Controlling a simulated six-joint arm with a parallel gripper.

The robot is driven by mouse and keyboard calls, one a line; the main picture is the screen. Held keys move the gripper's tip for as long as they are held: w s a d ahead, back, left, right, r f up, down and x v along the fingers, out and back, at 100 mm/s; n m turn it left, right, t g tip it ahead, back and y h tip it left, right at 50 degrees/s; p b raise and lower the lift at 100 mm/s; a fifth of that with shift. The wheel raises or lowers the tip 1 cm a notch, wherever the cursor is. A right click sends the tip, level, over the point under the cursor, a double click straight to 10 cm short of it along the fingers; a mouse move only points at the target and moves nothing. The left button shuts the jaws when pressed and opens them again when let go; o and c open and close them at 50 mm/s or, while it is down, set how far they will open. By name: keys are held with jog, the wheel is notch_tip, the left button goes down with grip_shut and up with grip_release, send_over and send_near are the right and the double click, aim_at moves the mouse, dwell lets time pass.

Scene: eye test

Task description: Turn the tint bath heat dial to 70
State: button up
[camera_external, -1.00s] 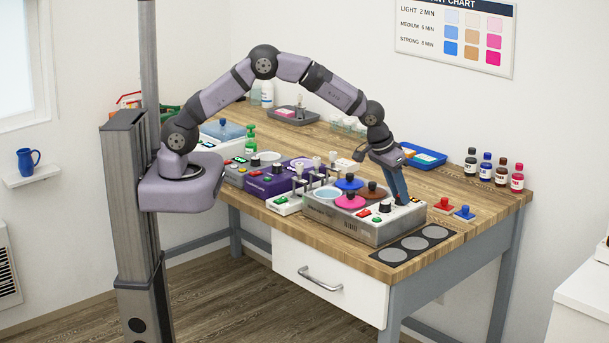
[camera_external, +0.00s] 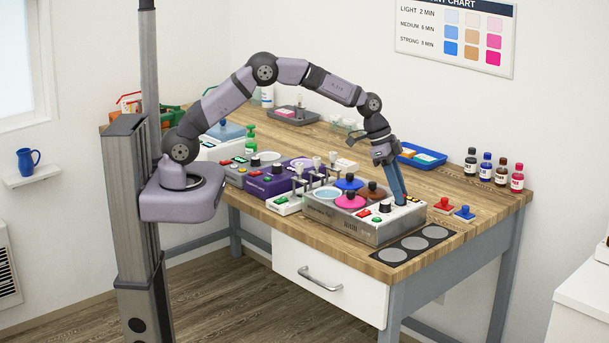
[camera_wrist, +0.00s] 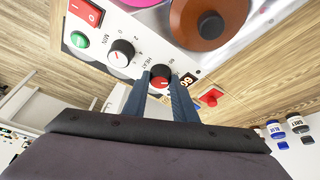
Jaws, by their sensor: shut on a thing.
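The tint bath (camera_external: 340,226) is a grey metal box at the front of the wooden bench, with several round wells and knobbed lids.
The minute dial (camera_wrist: 121,52), a red switch (camera_wrist: 86,13) and a green button (camera_wrist: 79,39) are close by on the panel. A brown lid (camera_wrist: 208,22) is near the fingers. Red (camera_external: 444,204) and blue (camera_external: 465,212) push buttons stand right of the bath.

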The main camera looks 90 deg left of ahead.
jog(key=shift+m+b, duration=0.3)
jog(key=shift+m, duration=0.3)
jog(key=shift+h, duration=0.3)
jog(key=o, duration=1)
jog(key=b+v, duration=0.2)
jog(key=v, duration=0.4)
jog(key=shift+w, duration=0.1)
jog(key=shift+s+a+r, duration=0.15)
jog(key=shift+s+r, duration=0.15)
jog(key=shift+r, duration=0.35)
